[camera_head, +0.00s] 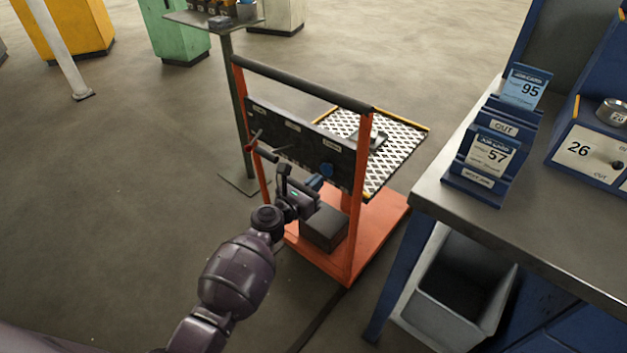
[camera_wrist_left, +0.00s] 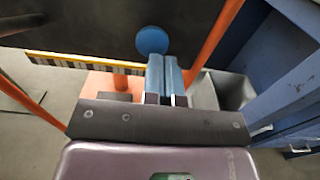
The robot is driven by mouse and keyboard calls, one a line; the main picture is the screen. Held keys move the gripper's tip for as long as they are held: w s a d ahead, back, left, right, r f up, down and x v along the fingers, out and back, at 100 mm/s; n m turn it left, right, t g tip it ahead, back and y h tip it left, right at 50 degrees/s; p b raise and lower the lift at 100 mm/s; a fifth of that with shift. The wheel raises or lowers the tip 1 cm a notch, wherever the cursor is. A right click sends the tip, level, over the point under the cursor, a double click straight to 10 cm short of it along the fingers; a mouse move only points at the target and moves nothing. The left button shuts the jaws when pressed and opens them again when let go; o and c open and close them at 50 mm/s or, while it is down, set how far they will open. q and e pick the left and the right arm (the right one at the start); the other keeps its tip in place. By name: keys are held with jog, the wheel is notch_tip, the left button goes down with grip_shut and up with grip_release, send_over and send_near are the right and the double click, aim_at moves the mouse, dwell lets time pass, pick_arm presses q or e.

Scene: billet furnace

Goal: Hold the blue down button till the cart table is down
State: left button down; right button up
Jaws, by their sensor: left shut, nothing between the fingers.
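The orange cart (camera_head: 381,220) stands in the middle of the head view. Its patterned cart table (camera_head: 400,145) is above the orange base, behind the upright frame. The blue down button (camera_head: 327,170) sits on the right part of the dark panel (camera_head: 290,135); it also shows as a round blue disc in the left wrist view (camera_wrist_left: 152,39). My left gripper (camera_head: 315,182) is shut and empty, its blue fingertips (camera_wrist_left: 166,60) close to the lower right edge of the button. I cannot tell whether they touch it. My right gripper is not in view.
A red lever (camera_head: 254,140) sticks out at the panel's left. A grey workbench (camera_head: 540,240) with blue card stands is on the right, a grey bin (camera_head: 450,295) below it. A small post table (camera_head: 228,90) stands behind the cart.

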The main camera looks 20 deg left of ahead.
pick_arm(q)
jog(key=p+v, duration=0.1)
jog(key=v, duration=0.9)
jog(key=shift+a, duration=0.25)
